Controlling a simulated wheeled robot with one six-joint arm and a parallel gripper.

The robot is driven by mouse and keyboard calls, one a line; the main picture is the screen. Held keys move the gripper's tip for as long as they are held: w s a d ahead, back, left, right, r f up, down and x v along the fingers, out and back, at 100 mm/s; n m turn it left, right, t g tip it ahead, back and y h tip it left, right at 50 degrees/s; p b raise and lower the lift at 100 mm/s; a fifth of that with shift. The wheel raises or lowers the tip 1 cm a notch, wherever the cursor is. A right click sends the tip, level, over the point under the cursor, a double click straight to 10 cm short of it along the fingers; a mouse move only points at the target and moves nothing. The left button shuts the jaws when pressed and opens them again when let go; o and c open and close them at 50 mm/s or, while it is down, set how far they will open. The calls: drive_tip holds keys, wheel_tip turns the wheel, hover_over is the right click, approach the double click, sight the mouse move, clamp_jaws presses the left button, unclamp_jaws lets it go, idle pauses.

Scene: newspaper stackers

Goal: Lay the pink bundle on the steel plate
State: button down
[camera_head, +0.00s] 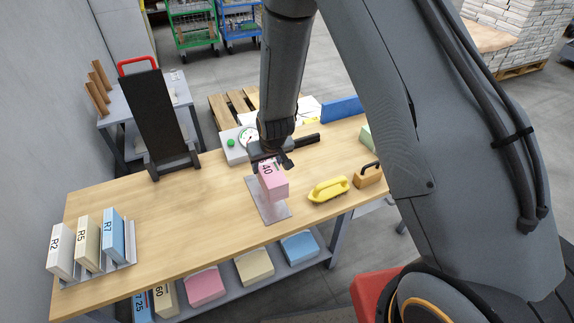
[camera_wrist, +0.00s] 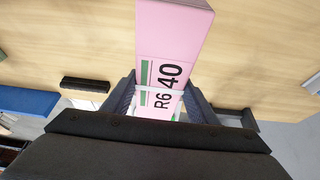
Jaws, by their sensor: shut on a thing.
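The pink bundle (camera_head: 274,186) has a dark "40" on its side. My gripper (camera_head: 270,163) is shut on it from above. In the wrist view the pink bundle (camera_wrist: 172,40) stands between the two fingers of my gripper (camera_wrist: 160,100), with "R640" and a green stripe showing on it. The steel plate (camera_head: 270,213) is a grey sheet on the wooden table. The bundle appears over the plate and hides part of it. I cannot tell whether the bundle touches the plate.
A yellow tool (camera_head: 328,189) and a wooden block with a dark handle (camera_head: 368,176) lie to the right. A scale with a dial (camera_head: 240,143) stands behind. A rack holds bundles R2, R5 and R7 (camera_head: 113,236) at left. The middle-left tabletop (camera_head: 180,215) is clear.

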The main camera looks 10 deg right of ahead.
drive_tip(key=shift+w+a+f, duration=0.15)
drive_tip(key=shift+w+a, duration=0.05)
drive_tip(key=shift+a, duration=0.35)
drive_tip(key=shift+s, duration=0.1)
drive_tip(key=shift+f, duration=0.1)
drive_tip(key=shift+f+b, duration=2.25)
drive_tip(key=shift+f, duration=1.55)
drive_tip(key=shift+f+b, duration=0.35)
drive_tip(key=shift+f, duration=0.2)
drive_tip(key=c, duration=0.7)
unclamp_jaws()
drive_tip(key=shift+o, duration=0.3)
drive_tip(key=shift+s+d+f, duration=0.1)
